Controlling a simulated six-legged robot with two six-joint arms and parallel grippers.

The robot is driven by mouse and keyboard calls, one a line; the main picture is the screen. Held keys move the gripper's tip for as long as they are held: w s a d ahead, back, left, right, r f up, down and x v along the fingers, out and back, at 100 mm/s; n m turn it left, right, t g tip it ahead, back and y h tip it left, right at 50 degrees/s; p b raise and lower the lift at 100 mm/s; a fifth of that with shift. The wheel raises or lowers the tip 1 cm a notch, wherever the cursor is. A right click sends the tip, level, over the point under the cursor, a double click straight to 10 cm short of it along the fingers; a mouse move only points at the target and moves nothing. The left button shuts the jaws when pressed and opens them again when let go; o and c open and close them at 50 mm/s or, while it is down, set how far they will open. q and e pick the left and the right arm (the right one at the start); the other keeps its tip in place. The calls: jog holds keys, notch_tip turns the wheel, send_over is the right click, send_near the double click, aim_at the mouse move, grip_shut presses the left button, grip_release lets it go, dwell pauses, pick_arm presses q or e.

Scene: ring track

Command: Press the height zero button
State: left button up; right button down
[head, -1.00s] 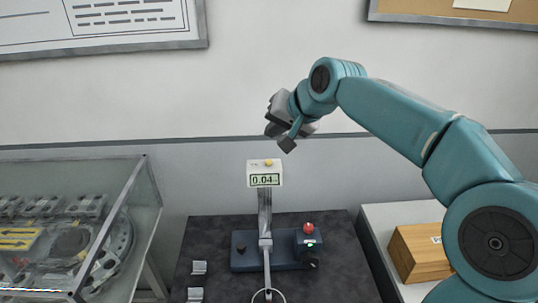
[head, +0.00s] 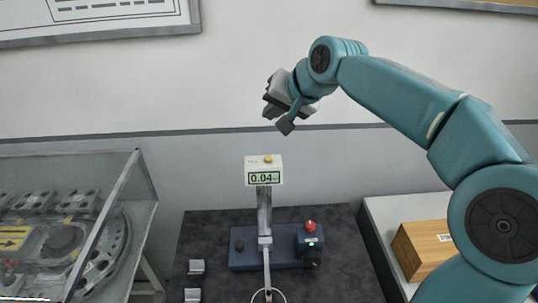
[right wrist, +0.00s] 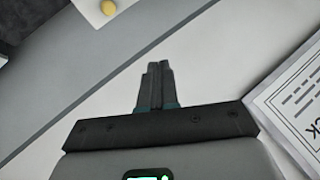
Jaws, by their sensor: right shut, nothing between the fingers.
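The yellow button (head: 267,159) sits on top of a white display box (head: 250,172) that reads about 0.04, on a metal post. I take this yellow button to be the height zero button; its label is too small to read. My right gripper (head: 284,124) is shut and empty, above the box in the head view and apart from it. In the right wrist view the shut fingers (right wrist: 157,66) point up the picture, and the yellow button (right wrist: 108,7) shows at the top edge, left of the fingertips. My left gripper is not in view.
The post rises from a dark blue base (head: 243,258) with a red-topped knob (head: 310,226), on a dark table (head: 210,226). Small metal blocks (head: 196,267) lie to its left. A glass case (head: 140,190) stands left, a wooden box (head: 420,252) right. A wall is behind.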

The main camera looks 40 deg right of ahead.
jog(key=b, duration=0.4)
send_over(271, 159)
jog(key=f, duration=0.8)
jog(key=shift+w+d, duration=0.15)
jog(key=shift+w, duration=0.05)
jog(key=shift+s+a+f+b, duration=0.1)
jog(key=shift+a+f+b, duration=0.1)
jog(key=shift+b, duration=0.3)
jog(key=shift+s, duration=0.2)
jog(key=shift+s+f, duration=0.1)
jog(key=shift+d+f, duration=0.15)
jog(key=shift+d, duration=0.05)
jog(key=shift+w, duration=0.35)
jog(key=shift+a, duration=0.2)
jog(key=shift+s+d, duration=0.1)
jog(key=shift+s, duration=0.2)
jog(key=shift+w, duration=0.25)
